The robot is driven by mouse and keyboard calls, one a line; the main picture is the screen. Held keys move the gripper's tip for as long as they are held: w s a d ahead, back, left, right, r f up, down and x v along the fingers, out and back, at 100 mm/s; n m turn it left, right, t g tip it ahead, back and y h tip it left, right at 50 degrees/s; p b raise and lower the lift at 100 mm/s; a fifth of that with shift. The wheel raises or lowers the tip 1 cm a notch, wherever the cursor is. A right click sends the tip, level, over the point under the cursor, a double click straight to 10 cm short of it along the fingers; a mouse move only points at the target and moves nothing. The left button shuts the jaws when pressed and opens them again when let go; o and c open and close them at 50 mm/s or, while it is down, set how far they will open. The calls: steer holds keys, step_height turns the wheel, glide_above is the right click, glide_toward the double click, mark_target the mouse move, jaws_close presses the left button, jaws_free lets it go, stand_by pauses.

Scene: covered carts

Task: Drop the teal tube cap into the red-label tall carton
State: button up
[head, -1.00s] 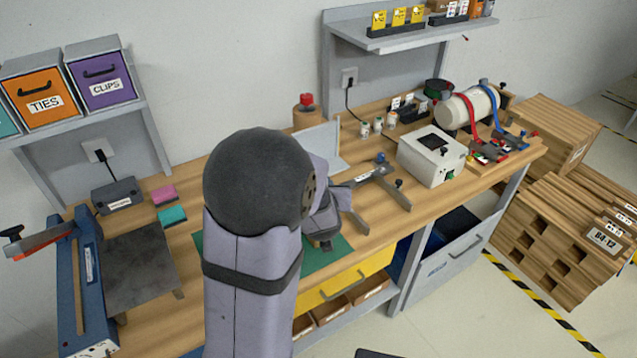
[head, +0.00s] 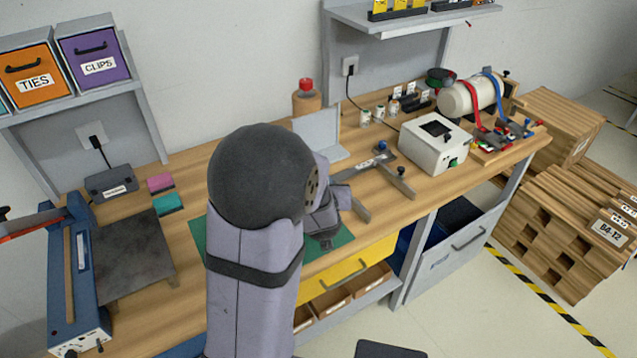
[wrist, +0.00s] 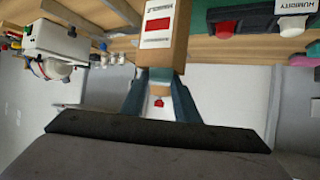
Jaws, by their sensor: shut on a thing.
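In the wrist view, which shows the bench upside down, the two fingers of my gripper (wrist: 160,76) close on a small teal piece, the teal tube cap (wrist: 160,73). The brown carton with a red label (wrist: 158,42) stands directly in line with the fingertips, its top end close to them. I cannot tell whether the cap is above or inside the opening. In the head view, my gripper (head: 324,236) is mostly hidden by my arm and shows low over the green mat. The carton and cap are hidden there.
A cylinder with a red cap (head: 306,99) and a grey upright panel (head: 318,133) stand behind my gripper. A calliper-like tool (head: 375,167) and a white box (head: 435,147) lie to the right. Pink (head: 160,182) and teal (head: 167,204) blocks sit left of the green mat (head: 344,237).

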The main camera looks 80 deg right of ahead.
steer(key=shift+a+f, duration=0.15)
steer(key=shift+f, duration=0.15)
steer(key=o, duration=1.1)
steer(key=shift+a+f, duration=0.1)
steer(key=shift+f, duration=0.05)
steer(key=shift+a, duration=0.1)
steer(key=r+b+v, duration=0.1)
steer(key=b+v, duration=0.1)
steer(key=v, duration=0.5)
